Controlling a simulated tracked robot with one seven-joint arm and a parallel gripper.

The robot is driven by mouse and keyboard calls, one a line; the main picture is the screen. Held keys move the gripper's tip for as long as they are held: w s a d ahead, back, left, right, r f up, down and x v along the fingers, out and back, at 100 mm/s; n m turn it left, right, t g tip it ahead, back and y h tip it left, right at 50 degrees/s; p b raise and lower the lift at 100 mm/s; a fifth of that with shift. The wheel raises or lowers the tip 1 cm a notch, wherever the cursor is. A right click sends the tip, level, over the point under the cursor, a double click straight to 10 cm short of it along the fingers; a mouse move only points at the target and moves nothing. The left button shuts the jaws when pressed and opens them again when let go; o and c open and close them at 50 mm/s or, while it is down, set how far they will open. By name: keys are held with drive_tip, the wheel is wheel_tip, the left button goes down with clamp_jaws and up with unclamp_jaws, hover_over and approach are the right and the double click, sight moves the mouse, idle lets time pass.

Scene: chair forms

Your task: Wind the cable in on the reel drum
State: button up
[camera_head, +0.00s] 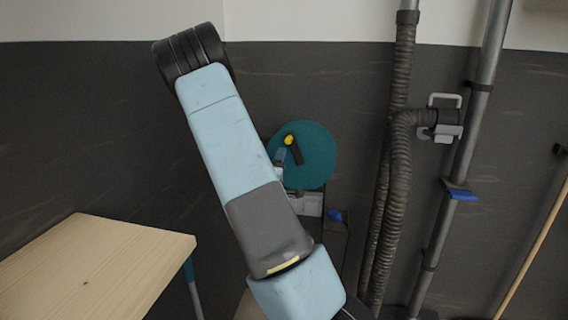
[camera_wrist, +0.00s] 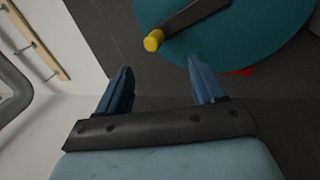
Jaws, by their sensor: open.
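The reel drum (camera_head: 317,158) is a teal disc standing upright against the dark wall, partly behind my arm. A dark crank arm (camera_head: 297,153) with a yellow knob (camera_head: 289,139) is on its face. In the wrist view the teal disc (camera_wrist: 240,50) fills the upper right, with the crank arm (camera_wrist: 195,17) and the yellow knob (camera_wrist: 153,41) near the top middle. My gripper (camera_wrist: 160,75) is open and empty, its two blue fingers apart. The knob lies beyond the fingertips, between their lines, and appears apart from them. I cannot make out the cable for certain.
A wooden table (camera_head: 95,265) stands at the lower left. Ribbed hoses (camera_head: 400,170) and a grey pipe (camera_head: 470,140) with a blue lever (camera_head: 462,194) run down the wall right of the drum. A small red piece (camera_wrist: 240,72) shows at the disc's edge.

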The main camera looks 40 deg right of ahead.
sight(287, 142)
drive_tip(key=shift+n, duration=0.4)
drive_tip(key=x, duration=1.1)
drive_tip(key=shift+s+d+r, duration=0.1)
drive_tip(key=shift+d+r, duration=0.05)
drive_tip(key=shift+r, duration=0.15)
drive_tip(key=shift+d+r, duration=0.2)
drive_tip(key=shift+r, duration=0.1)
